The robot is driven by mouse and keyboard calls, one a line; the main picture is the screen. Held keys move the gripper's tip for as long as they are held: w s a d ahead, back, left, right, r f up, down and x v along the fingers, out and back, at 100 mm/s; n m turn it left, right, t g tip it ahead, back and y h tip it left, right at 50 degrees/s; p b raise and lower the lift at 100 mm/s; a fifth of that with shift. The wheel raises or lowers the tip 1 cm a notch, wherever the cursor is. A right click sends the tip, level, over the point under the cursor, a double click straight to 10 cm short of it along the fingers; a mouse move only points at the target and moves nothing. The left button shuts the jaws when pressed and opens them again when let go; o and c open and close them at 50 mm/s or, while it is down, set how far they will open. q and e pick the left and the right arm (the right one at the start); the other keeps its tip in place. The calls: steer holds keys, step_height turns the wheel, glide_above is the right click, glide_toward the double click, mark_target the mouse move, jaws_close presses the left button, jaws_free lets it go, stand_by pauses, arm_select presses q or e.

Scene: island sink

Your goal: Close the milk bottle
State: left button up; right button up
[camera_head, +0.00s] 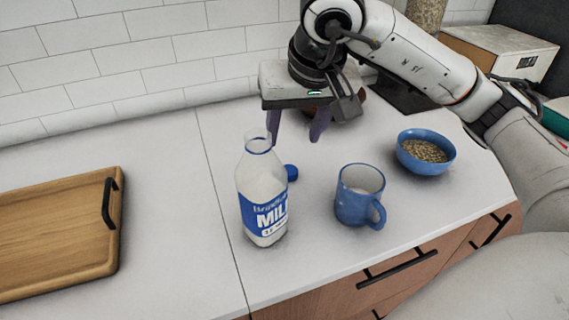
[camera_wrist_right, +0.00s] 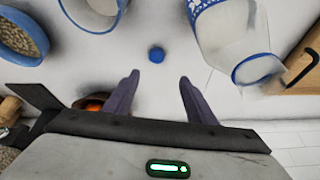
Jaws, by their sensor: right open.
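The milk bottle (camera_head: 262,200) stands upright on the white counter, with its mouth open and a blue ring at the neck. Its blue cap (camera_head: 291,172) lies on the counter just behind and to the right of the bottle. My right gripper (camera_head: 296,138) is open and empty above the counter, behind the cap and bottle. In the right wrist view, the cap (camera_wrist_right: 156,54) shows ahead of the gap between the open fingers (camera_wrist_right: 160,84), apart from them. The bottle (camera_wrist_right: 232,40) is at the right there. My left gripper is not in view.
A blue mug (camera_head: 358,195) stands right of the bottle. A blue bowl of grain (camera_head: 407,152) is farther right. A wooden board (camera_head: 60,225) with a black handle lies at the left. A tiled wall is behind; the counter's front edge is near.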

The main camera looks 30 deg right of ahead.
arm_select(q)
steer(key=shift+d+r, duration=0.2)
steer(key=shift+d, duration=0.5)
arm_select(e)
steer(key=shift+s+d+f+h, duration=0.2)
steer(key=shift+f+h, duration=0.1)
steer(key=shift+f, duration=0.1)
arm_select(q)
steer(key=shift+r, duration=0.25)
arm_select(e)
glide_above(289, 171)
steer(key=s, duration=0.2)
steer(key=f, duration=0.6)
steer(key=shift+s+a, duration=0.15)
steer(key=shift+a, duration=0.15)
steer(key=shift+f, duration=0.1)
steer(key=shift+f+p, duration=0.35)
steer(key=shift+p, duration=0.05)
steer(key=x, duration=0.4)
steer(key=shift+f+p, duration=0.25)
steer(key=shift+p, duration=0.1)
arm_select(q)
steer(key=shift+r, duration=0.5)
arm_select(e)
steer(key=shift+a, duration=0.1)
